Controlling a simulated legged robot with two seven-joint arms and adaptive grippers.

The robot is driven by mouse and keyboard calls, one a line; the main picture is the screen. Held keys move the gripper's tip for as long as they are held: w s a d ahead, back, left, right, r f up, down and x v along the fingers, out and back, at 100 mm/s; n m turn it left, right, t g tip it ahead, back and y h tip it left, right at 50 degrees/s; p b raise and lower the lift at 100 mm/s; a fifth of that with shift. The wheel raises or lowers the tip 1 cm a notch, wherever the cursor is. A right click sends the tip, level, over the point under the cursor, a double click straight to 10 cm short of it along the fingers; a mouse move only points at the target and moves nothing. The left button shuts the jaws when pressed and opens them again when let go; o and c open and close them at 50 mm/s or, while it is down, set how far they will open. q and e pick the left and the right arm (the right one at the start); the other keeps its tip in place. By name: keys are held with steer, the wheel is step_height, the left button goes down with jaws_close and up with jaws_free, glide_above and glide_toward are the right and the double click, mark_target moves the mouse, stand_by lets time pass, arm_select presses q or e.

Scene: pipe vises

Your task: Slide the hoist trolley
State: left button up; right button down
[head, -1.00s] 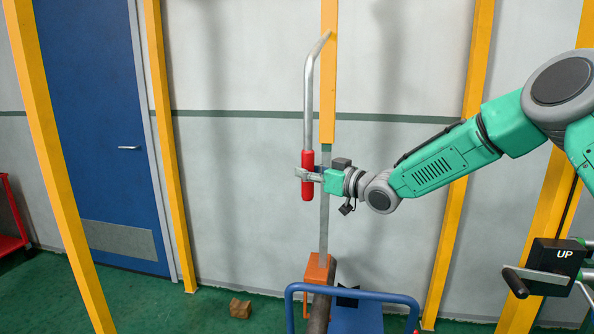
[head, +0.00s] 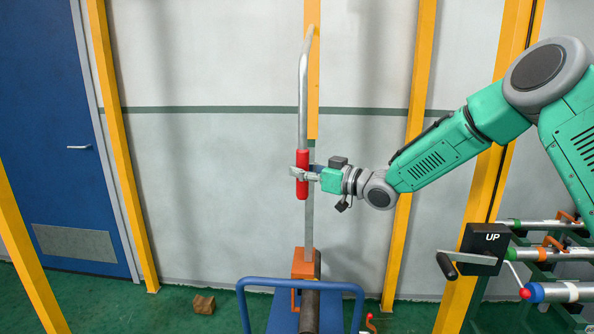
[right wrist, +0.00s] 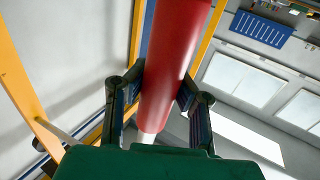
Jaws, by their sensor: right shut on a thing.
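A bent metal bar (head: 303,95) comes down from above and ends in a red grip (head: 302,190). My right gripper (head: 301,174) is shut on this upright grip. In the right wrist view the red grip (right wrist: 172,65) runs between the two dark fingers (right wrist: 160,103). Below, an orange block (head: 303,263) sits at the lower end of a flat grey strip (head: 309,225) and against a dark pipe (head: 309,310). The trolley itself and the top of the bar are out of the head view. My left gripper is not in view.
A blue-railed cart (head: 300,284) stands under the orange block. A black box marked UP (head: 486,247) with a crank and a rack of pipes (head: 560,253) are at the right. Yellow posts (head: 120,150) stand along the wall. A small brown block (head: 204,304) lies on the green floor.

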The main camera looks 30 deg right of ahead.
steer(key=shift+f, duration=0.1)
steer(key=c, duration=1.2)
jaws_free()
steer(key=shift+s, duration=0.1)
steer(key=v, duration=1.1)
steer(key=shift+s+d, duration=0.2)
steer(key=shift+s, duration=0.05)
